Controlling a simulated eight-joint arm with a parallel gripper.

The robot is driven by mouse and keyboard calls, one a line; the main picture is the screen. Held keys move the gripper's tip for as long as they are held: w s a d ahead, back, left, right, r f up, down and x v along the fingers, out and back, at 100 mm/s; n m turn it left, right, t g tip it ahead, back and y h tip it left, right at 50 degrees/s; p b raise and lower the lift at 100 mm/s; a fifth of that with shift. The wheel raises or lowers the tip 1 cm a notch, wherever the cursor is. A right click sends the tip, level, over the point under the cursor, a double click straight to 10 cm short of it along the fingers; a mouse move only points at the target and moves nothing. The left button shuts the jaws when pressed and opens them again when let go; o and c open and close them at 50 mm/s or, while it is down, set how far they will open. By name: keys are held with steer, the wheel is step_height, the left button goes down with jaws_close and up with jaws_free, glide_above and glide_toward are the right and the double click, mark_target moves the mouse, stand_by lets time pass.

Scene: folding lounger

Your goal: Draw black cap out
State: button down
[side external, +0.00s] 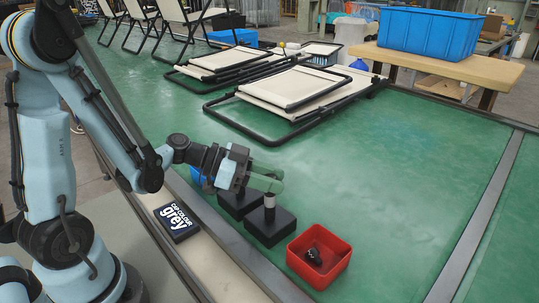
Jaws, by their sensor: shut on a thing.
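My gripper (269,190) is low over the front edge of the green table, shut at the top of a short pale tube (269,213). The tube stands upright on a black block (269,230). A small dark piece, which looks like the black cap, shows between the fingertips at the tube's top. The fingers hide most of it, so I cannot tell whether it is still seated in the tube.
A red bin (344,268) with small black pieces inside stands right of the block. A second black block (237,206) is behind left. Folded loungers (300,90) lie farther back; the table's right side is clear.

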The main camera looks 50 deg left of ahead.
steer(key=shift+r, duration=1.95)
